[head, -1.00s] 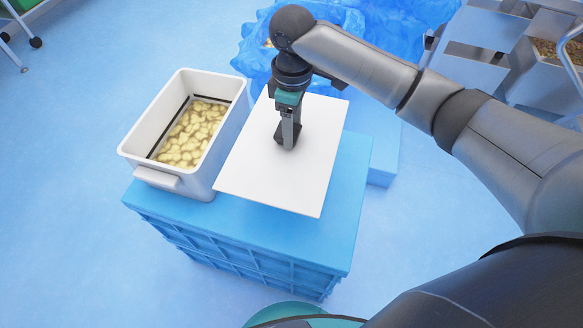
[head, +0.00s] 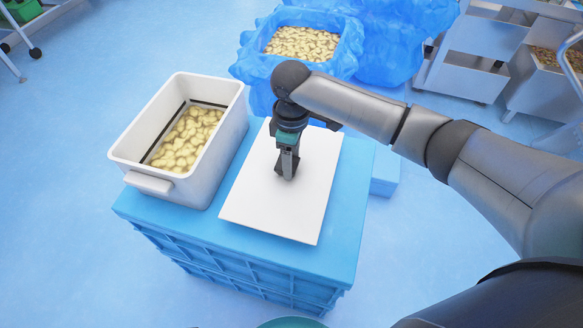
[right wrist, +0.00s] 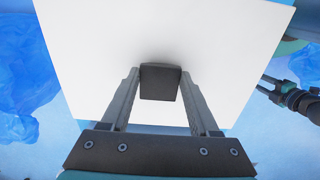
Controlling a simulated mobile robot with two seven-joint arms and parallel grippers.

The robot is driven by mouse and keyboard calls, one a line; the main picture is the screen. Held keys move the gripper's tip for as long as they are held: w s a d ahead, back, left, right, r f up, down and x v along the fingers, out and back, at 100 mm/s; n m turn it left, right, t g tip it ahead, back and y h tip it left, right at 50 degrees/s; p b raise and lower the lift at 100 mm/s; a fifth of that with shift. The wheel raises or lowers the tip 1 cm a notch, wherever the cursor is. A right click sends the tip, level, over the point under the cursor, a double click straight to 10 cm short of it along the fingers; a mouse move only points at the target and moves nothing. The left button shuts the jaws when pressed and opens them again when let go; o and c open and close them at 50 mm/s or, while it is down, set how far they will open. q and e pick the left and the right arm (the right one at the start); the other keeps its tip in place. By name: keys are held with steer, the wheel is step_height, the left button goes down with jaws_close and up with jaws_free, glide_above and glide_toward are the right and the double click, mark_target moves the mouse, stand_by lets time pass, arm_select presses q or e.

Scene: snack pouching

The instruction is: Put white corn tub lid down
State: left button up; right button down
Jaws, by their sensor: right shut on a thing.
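The white corn tub lid (head: 262,203) is a flat white panel over the right part of the blue crate top. It lies flat on the crate or just above it; I cannot tell which. My right gripper (head: 287,174) points down at its middle, shut on the lid's dark handle. In the right wrist view, the handle (right wrist: 160,82) sits between the two fingers, with the white lid (right wrist: 90,40) behind it. The white tub (head: 203,187) stands left of the lid, open, with pale yellow pieces inside. A small dark forked part in the right wrist view may be my left gripper (right wrist: 268,88).
The blue crate (head: 250,252) bears the tub and the lid, with bare strips at its front and right. Behind it stands a blue-lined bin (head: 258,72) of pale yellow pieces. Grey metal carts (head: 470,65) stand at the back right. Blue floor is open at left.

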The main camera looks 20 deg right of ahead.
step_height(320, 180, down, 2)
steer(key=shift+f+b, duration=0.1)
steer(key=shift+b, duration=0.25)
arm_select(q)
steer(key=shift+w+d+r, duration=0.35)
steer(key=shift+w+r, duration=0.05)
steer(key=shift+r, duration=0.2)
steer(key=shift+w+d+r, duration=0.35)
steer(key=shift+w+r, duration=0.05)
steer(key=shift+r, duration=0.15)
arm_select(e)
steer(key=shift+f, duration=0.45)
steer(key=shift+f, duration=0.1)
steer(key=shift+c, duration=0.6)
jaws_free()
arm_select(q)
steer(key=shift+s+f, duration=0.1)
arm_select(e)
steer(key=shift+r, duration=0.45)
step_height(320, 180, up, 10)
steer(key=p, duration=0.4)
steer(key=shift+f, duration=0.2)
arm_select(q)
steer(key=s+a+f, duration=0.5)
steer(key=s+a, duration=0.1)
steer(key=s, duration=0.1)
steer(key=shift+s+y+p, duration=0.2)
steer(key=shift+y+p, duration=0.1)
arm_select(e)
steer(key=shift+r, duration=0.85)
